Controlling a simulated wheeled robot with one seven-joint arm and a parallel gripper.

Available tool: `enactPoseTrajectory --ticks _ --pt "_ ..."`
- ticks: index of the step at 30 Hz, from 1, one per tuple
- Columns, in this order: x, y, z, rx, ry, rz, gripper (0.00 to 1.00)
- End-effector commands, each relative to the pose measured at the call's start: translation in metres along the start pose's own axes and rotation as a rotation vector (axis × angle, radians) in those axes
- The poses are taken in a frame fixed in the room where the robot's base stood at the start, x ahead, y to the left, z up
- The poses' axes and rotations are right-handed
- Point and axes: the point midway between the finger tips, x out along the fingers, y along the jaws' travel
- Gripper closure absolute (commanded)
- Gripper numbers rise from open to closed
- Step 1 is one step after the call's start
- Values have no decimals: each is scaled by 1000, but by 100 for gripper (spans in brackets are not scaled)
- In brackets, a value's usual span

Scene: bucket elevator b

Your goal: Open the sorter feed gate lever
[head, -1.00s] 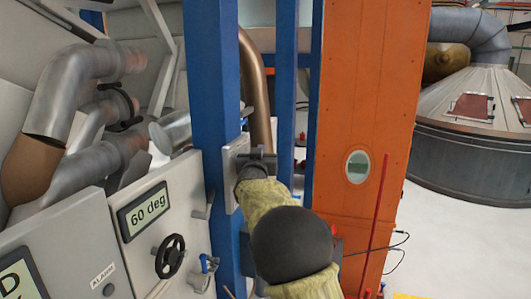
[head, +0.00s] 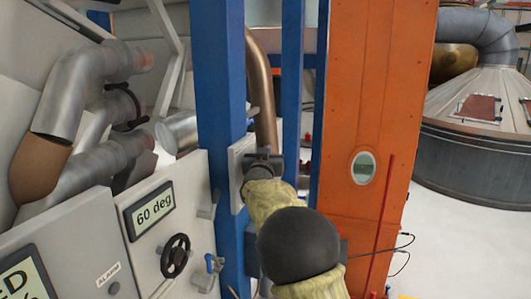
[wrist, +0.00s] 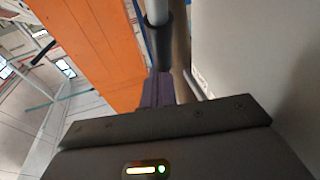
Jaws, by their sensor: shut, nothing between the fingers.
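My gripper (head: 263,161) is in front of a grey plate (head: 240,170) on the blue post in the head view. In the wrist view its shut fingers (wrist: 158,90) show as a narrow purplish block beyond the dark gripper body. A light grey rod with a dark sleeve (wrist: 160,40) lies just past the fingertips. It may be the feed gate lever, but I cannot tell for sure, nor whether the fingers touch it. Nothing is held. In the head view my gripper and arm cover that spot, so no lever shows clearly there.
The blue post (head: 220,80) stands left of my arm and an orange elevator casing (head: 375,110) right of it. A brown pipe (head: 264,95) runs behind. A grey panel with a "60 deg" display (head: 154,210) and black handwheel (head: 175,256) is at left. Open floor lies at right.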

Motion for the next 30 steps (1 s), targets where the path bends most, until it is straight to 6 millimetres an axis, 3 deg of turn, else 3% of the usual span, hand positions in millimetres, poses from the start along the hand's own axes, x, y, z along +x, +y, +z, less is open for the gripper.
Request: enactPoseTrajectory --ticks 21,30 --pt "-2 -3 -1 1 0 -4 100" --pt "-15 6 -27 1 2 6 100"
